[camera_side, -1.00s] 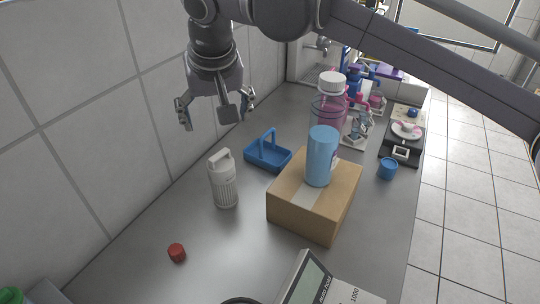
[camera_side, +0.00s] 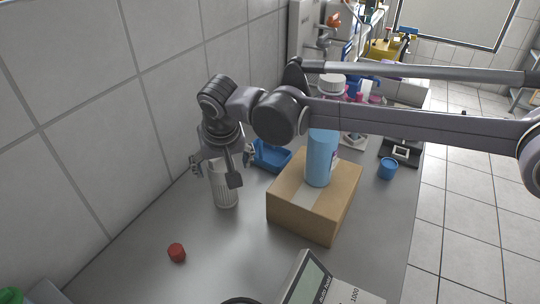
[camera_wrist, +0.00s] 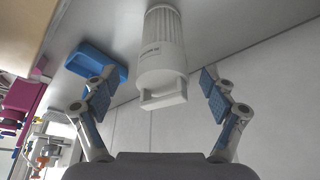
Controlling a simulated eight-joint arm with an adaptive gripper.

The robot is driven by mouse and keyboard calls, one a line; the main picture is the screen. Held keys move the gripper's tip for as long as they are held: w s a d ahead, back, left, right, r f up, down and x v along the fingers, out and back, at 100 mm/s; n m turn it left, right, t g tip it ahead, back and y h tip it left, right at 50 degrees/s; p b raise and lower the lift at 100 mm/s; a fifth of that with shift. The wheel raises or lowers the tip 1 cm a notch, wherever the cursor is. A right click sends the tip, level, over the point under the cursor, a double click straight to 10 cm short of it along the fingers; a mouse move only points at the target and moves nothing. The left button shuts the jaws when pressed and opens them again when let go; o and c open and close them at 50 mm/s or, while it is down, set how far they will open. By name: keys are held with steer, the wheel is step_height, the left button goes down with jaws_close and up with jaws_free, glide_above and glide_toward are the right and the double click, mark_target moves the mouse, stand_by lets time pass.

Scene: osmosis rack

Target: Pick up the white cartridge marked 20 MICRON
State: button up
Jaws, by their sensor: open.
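The white cartridge (camera_side: 226,190) stands upright on the grey bench, left of the cardboard box. It has a ribbed lower body and a loop handle on top. In the wrist view the cartridge (camera_wrist: 162,52) lies between the fingers, with its handle toward me and small dark print on its side, too small to read. My gripper (camera_side: 222,170) is open and low over the cartridge's top in the side view, hiding the handle there. In the wrist view my gripper (camera_wrist: 160,90) has a blue-padded finger on each side, apart from the cartridge.
A blue basket (camera_side: 270,156) sits close behind and to the right. A cardboard box (camera_side: 305,212) carries a blue cylinder (camera_side: 321,158). A red cap (camera_side: 176,252) lies in front, and a tiled wall (camera_side: 80,130) rises at the left.

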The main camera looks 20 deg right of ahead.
steer(key=shift+x, duration=2.9)
steer(key=shift+a, duration=0.15)
steer(key=shift+c, duration=0.3)
steer(key=shift+r, duration=0.1)
steer(key=c, duration=1.2)
